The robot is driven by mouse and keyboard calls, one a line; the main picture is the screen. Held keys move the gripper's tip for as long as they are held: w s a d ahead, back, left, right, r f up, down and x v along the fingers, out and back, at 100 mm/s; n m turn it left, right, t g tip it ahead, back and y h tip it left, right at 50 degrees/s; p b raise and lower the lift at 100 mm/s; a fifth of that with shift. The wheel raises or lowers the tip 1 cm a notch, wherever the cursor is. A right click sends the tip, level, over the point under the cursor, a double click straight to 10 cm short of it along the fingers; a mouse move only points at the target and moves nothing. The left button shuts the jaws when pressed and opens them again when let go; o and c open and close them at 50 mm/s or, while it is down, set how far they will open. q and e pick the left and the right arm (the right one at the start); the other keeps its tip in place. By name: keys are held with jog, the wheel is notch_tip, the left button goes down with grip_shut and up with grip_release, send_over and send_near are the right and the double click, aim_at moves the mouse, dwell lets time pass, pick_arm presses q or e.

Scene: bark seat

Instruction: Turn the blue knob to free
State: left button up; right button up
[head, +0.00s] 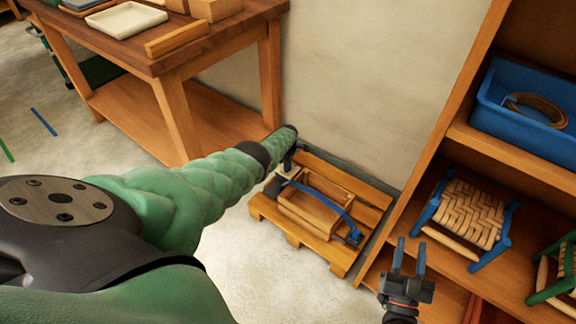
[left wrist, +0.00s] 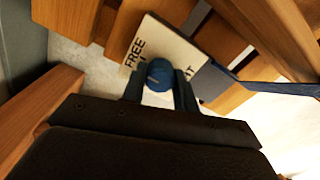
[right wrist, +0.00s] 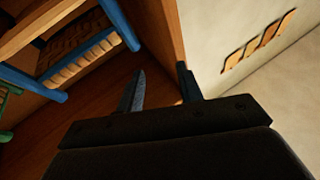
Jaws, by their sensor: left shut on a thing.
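The blue knob (left wrist: 159,75) sits on a white label plate (left wrist: 180,52) with dark lettering. "FREE" reads at the plate's left side, and a word ending in "T" shows partly at the right. A light mark shows on the knob. My left gripper (left wrist: 160,90) is shut on the knob, one finger on each side. In the head view my left gripper (head: 285,163) reaches down to the back left corner of the pallet, and the knob is hidden there. My right gripper (head: 409,257) is open and empty in front of the shelf; its fingers (right wrist: 160,88) show apart in the right wrist view.
A workbench (head: 150,62) is at the left. A shelf at the right holds a blue bin (head: 487,113) and woven stools (head: 465,217). The floor before the pallet is clear.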

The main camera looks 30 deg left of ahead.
pick_arm(q)
jog(key=o, duration=1)
jog(key=shift+c, duration=0.2)
pick_arm(e)
jog(key=shift+r, duration=0.1)
pick_arm(q)
jog(key=shift+r+p, duration=0.55)
jog(key=shift+r, duration=0.05)
jog(key=shift+r+p, duration=0.5)
jog(key=shift+r, duration=0.05)
pick_arm(e)
jog(key=s+f+g+h, duration=0.3)
jog(key=f+g, duration=0.5)
jog(key=f, duration=1.4)
pick_arm(q)
jog(key=shift+r+p, duration=0.8)
jog(key=shift+r, duration=0.15)
jog(key=shift+r+p, duration=0.5)
jog(key=shift+r, duration=0.05)
jog(key=shift+r+p, duration=0.45)
jog(key=shift+r, duration=0.1)
jog(key=shift+r+p, duration=0.45)
jog(key=shift+r, duration=0.25)
pick_arm(e)
jog(key=s+d+f+g, duration=0.1)
jog(key=s+f+g, duration=0.5)
jog(key=s+f, duration=0.6)
jog(key=shift+s, duration=0.2)
jog(key=shift+f, duration=0.1)
